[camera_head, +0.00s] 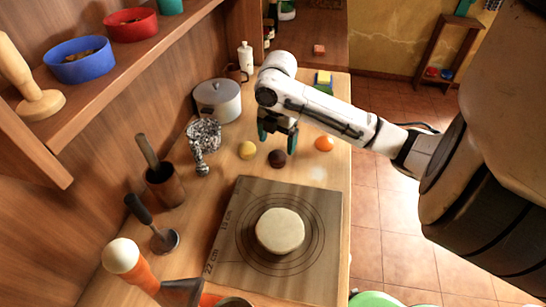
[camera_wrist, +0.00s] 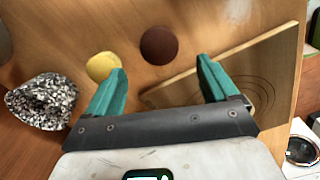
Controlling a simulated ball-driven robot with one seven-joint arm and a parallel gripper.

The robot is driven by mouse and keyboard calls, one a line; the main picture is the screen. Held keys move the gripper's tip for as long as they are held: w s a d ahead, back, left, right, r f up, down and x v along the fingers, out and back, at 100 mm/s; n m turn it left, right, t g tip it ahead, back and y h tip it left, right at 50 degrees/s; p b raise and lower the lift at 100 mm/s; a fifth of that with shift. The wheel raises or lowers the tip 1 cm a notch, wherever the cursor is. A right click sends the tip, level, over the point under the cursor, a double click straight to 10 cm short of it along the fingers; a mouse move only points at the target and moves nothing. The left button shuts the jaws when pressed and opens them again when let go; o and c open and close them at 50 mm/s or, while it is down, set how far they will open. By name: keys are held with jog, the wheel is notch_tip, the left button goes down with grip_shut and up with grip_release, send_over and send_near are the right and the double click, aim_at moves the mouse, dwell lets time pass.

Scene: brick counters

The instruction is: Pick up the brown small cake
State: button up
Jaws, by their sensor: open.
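The brown small cake (camera_head: 277,158) is a dark round piece on the wooden counter (camera_head: 331,165), between a yellow piece (camera_head: 247,150) and an orange one (camera_head: 324,143). In the wrist view the brown small cake (camera_wrist: 159,44) lies beyond the fingertips, a little left of the middle of the gap. My gripper (camera_head: 278,130) is open with green fingers, above the counter and close to the cake. In the wrist view my gripper (camera_wrist: 161,75) is empty. The yellow piece (camera_wrist: 103,66) shows there next to the left fingertip. Nothing hides the brown cake.
A wooden board (camera_head: 225,265) with a pale round dough (camera_head: 280,231) lies in front. A speckled vessel (camera_head: 204,135) and a lidded pot (camera_head: 218,100) stand left of my gripper. A mortar (camera_head: 166,184) and a shelf with bowls (camera_head: 80,60) are further left.

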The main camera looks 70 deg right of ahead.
aim_at(278, 155)
jog(key=shift+d+f+p, duration=0.15)
jog(key=shift+f+p, duration=0.25)
jog(key=shift+f, duration=1.5)
jog(key=shift+d+f+p, duration=0.1)
jog(key=shift+f+p, duration=0.25)
jog(key=shift+f, duration=1.55)
jog(key=c, duration=1.1)
jog(key=shift+r, duration=0.15)
